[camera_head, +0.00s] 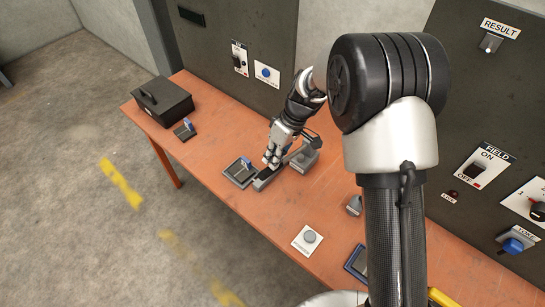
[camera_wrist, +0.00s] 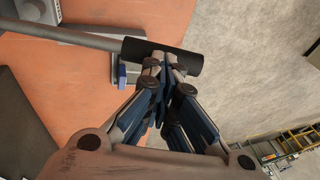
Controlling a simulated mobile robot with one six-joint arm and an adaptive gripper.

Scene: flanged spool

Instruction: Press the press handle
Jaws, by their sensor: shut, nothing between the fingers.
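The press (camera_head: 304,160) is a small grey machine on the orange bench, partly hidden by my arm in the head view. Its handle (camera_wrist: 85,37) shows in the wrist view as a grey rod ending in a black cylindrical grip (camera_wrist: 190,62). My gripper (camera_head: 270,163) is shut and empty, pointing down at the press. In the wrist view my closed fingertips (camera_wrist: 166,62) overlap the black grip; I cannot tell whether they touch it. In the head view the handle is mostly hidden behind my gripper.
A dark tray with a blue item (camera_head: 237,180) lies just left of the press. A black box (camera_head: 160,101) stands at the bench's far left. A plate with a round grey button (camera_head: 309,237) lies nearer. Upright dark panels with switches stand behind the bench.

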